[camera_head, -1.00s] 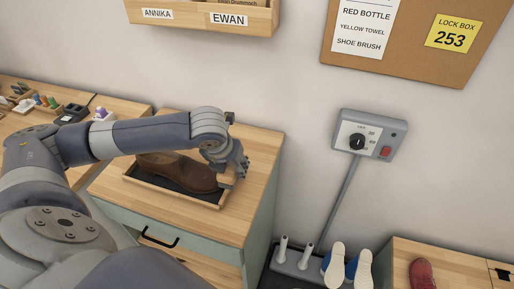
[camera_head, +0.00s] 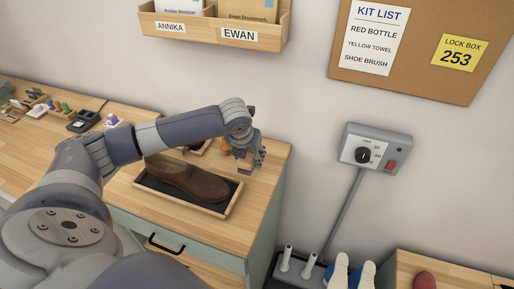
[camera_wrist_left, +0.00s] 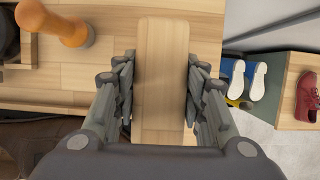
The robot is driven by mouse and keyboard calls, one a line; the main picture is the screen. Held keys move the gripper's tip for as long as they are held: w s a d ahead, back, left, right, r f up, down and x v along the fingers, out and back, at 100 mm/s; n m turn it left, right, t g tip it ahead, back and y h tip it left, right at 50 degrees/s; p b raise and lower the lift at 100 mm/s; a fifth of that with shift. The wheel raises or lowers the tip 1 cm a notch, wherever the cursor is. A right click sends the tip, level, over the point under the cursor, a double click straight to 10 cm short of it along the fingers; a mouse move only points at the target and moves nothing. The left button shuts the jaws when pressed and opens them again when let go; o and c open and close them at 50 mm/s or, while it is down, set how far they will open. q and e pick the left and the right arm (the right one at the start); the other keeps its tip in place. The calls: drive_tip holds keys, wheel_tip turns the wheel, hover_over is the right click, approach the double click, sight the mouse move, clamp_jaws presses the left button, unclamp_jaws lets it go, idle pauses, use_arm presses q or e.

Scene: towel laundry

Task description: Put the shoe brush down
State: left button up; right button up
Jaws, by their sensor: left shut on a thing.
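The shoe brush shows in the left wrist view as a pale wooden block (camera_wrist_left: 161,75) between the fingers. My left gripper (camera_wrist_left: 160,90) is shut on it, with fingers along both long sides. The bristles are hidden below the block. In the head view my left gripper (camera_head: 250,160) is over the back right part of the wooden cabinet top (camera_head: 262,185), beyond the shoe tray. The brush is mostly hidden by the fingers there, and I cannot tell whether it touches the wood. My right gripper is not in view.
A brown shoe (camera_head: 190,180) lies in a dark-lined wooden tray (camera_head: 222,210) in front of my gripper. An orange object (camera_wrist_left: 65,25) stands left of the brush. A wall control box (camera_head: 375,150) and a red shoe (camera_head: 424,280) are to the right.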

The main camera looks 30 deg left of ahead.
use_arm(q)
drive_tip(key=w, duration=0.2)
drive_tip(key=w+a+p, duration=0.1)
drive_tip(key=w, duration=0.2)
drive_tip(key=shift+a+f, duration=0.15)
drive_tip(key=shift+a, duration=0.05)
drive_tip(key=shift+p+x, duration=1.05)
drive_tip(key=shift+x, duration=0.1)
drive_tip(key=shift+w+f, duration=0.25)
drive_tip(key=shift+a+f+p, duration=0.1)
drive_tip(key=shift+f+p, duration=0.25)
drive_tip(key=shift+f, duration=0.05)
drive_tip(key=o, duration=1.1)
drive_tip(key=shift+s, duration=0.1)
